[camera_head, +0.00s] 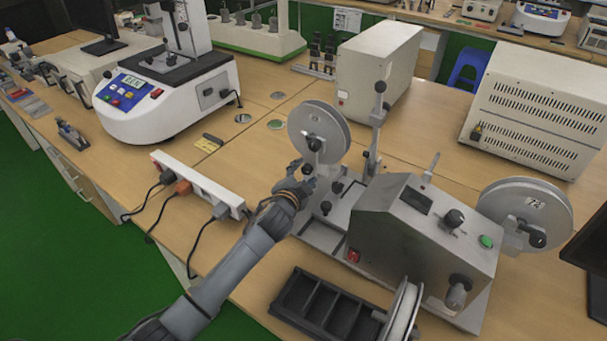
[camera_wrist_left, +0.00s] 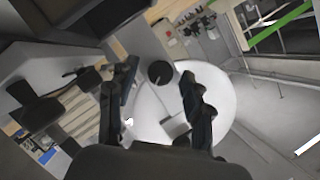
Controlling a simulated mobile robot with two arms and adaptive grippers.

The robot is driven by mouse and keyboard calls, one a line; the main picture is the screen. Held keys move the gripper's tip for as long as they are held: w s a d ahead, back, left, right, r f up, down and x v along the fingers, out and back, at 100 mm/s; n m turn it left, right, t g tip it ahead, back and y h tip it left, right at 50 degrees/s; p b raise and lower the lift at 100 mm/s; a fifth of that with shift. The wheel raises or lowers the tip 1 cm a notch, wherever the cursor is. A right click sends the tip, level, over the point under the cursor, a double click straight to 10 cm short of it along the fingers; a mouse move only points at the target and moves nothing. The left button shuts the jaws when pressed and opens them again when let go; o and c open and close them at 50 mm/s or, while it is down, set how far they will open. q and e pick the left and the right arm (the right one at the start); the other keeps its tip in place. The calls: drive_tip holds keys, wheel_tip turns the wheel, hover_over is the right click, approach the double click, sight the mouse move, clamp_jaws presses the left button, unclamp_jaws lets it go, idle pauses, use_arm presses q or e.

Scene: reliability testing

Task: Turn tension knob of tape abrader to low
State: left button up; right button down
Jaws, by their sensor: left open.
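The tape abrader (camera_head: 428,225) stands on the bench at right of centre, a grey box with knobs and reels. Its left reel (camera_head: 319,133) is a pale disc with a dark hub knob (camera_head: 315,144). A black knob (camera_head: 454,218) sits on its top panel, and another knob (camera_head: 458,292) sits lower on the front. I cannot tell which is the tension knob. My left gripper (camera_head: 303,174) is just below the left reel. In the left wrist view, its open fingers (camera_wrist_left: 158,73) stand either side of a round dark knob (camera_wrist_left: 160,74) before a white disc; contact is unclear.
A white power strip (camera_head: 198,182) with cables lies left of my left arm. A black tray (camera_head: 333,305) and a small reel (camera_head: 402,312) are near the front edge. A blue-and-white tester (camera_head: 165,95) stands behind at left. A beige box (camera_head: 378,68) stands behind the abrader.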

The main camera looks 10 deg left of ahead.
use_arm(q)
clamp_jaws()
drive_tip(key=shift+r+n+p, duration=0.15)
drive_tip(key=shift+n+p, duration=0.25)
drive_tip(key=shift+p, duration=0.5)
drive_tip(key=n+h+p, duration=0.1)
drive_tip(key=p, duration=0.1)
drive_tip(key=n+g+p, duration=0.1)
drive_tip(key=p, duration=0.1)
drive_tip(key=shift+a+r+n+g+h+p, duration=0.2)
drive_tip(key=shift+n+g+h+p, duration=0.1)
drive_tip(key=shift+n+h, duration=0.1)
drive_tip(key=shift+w+a+f+n+h+p, duration=0.15)
drive_tip(key=shift+n+h+p, duration=0.2)
drive_tip(key=shift+n, duration=0.25)
drive_tip(key=shift+f+n+g+h, duration=0.15)
drive_tip(key=shift+n+g+h, duration=0.25)
drive_tip(key=shift+n, duration=0.2)
drive_tip(key=shift+f+n+h+b, duration=0.1)
drive_tip(key=shift+n+h+b, duration=0.45)
drive_tip(key=shift+b, duration=0.25)
drive_tip(key=shift+n+b, duration=0.55)
drive_tip(key=shift+b, duration=0.05)
